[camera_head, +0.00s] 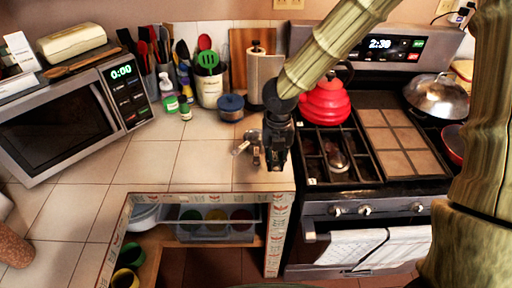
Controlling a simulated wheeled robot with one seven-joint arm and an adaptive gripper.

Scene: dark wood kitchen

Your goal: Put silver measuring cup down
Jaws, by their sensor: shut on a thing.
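My gripper (274,164) points down over the counter's right edge, just left of the stove. It is shut on the silver measuring cup (241,149), whose small shiny part shows just left of the fingers. The dark fingers hide part of the cup. I cannot tell whether the cup touches the tiled counter (165,155) or hangs just above it.
A red kettle (326,103) stands on the stove (375,140) to the right. A blue jar (231,107), a utensil crock (209,91) and a paper towel roll (264,72) stand behind. A microwave (60,125) is at left. The middle counter is clear.

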